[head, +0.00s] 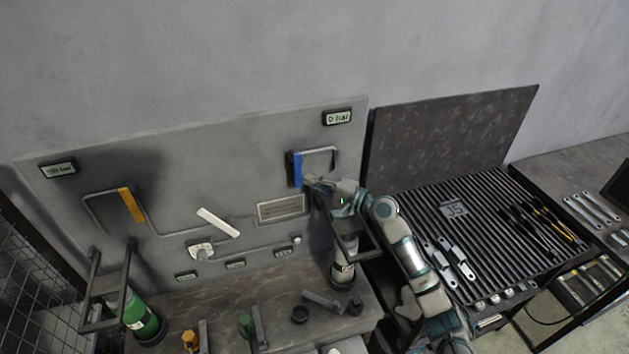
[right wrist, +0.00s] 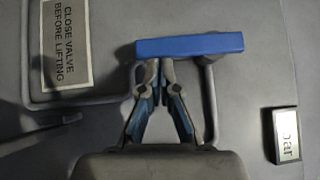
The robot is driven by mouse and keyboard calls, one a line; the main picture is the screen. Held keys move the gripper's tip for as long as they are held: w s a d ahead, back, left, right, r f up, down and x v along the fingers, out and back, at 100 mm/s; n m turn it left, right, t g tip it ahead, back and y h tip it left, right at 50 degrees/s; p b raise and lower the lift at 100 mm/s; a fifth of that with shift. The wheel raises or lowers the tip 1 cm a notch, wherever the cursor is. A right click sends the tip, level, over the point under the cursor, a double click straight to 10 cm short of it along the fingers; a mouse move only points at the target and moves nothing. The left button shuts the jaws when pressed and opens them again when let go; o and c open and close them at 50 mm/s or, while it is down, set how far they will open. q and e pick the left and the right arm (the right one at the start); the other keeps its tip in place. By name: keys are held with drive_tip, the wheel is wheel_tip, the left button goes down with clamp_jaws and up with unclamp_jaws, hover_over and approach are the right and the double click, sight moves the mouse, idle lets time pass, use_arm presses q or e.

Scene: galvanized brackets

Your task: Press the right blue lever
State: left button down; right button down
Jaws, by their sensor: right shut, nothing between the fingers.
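The right blue lever (head: 297,168) hangs upright on the grey panel at the end of a bent grey pipe, below the right-hand gauge. In the right wrist view the blue lever (right wrist: 190,46) lies across the picture just beyond my fingertips. My right gripper (head: 308,181) is shut and empty, with its tips at the lever's lower right side. In the right wrist view the fingertips of the right gripper (right wrist: 159,68) are together close to the lever's edge; I cannot tell whether they touch it. My left gripper is not in view.
A grey cylinder (head: 345,262) and a green cylinder (head: 143,318) stand below. A ribbed bench (head: 480,215) with brackets is at right.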

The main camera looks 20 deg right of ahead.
drive_tip(key=shift+a+f, duration=0.15)
drive_tip(key=shift+a, duration=0.4)
drive_tip(key=shift+a+f, duration=0.15)
drive_tip(key=shift+a, duration=0.35)
drive_tip(key=shift+m+t+y, duration=0.5)
drive_tip(key=shift+m+t, duration=0.2)
drive_tip(key=shift+m, duration=0.1)
drive_tip(key=shift+s+a+r+p, duration=0.1)
drive_tip(key=shift+a+r+p, duration=0.25)
drive_tip(key=shift+a, duration=0.75)
drive_tip(key=shift+a+r+p, duration=0.3)
drive_tip(key=shift+a+p, duration=0.1)
drive_tip(key=shift+a, duration=0.65)
drive_tip(key=shift+s+a+r+p, duration=0.1)
drive_tip(key=shift+a+r+p, duration=0.25)
drive_tip(key=shift+a, duration=0.75)
drive_tip(key=v, duration=1.2)
drive_tip(key=shift+f, duration=0.1)
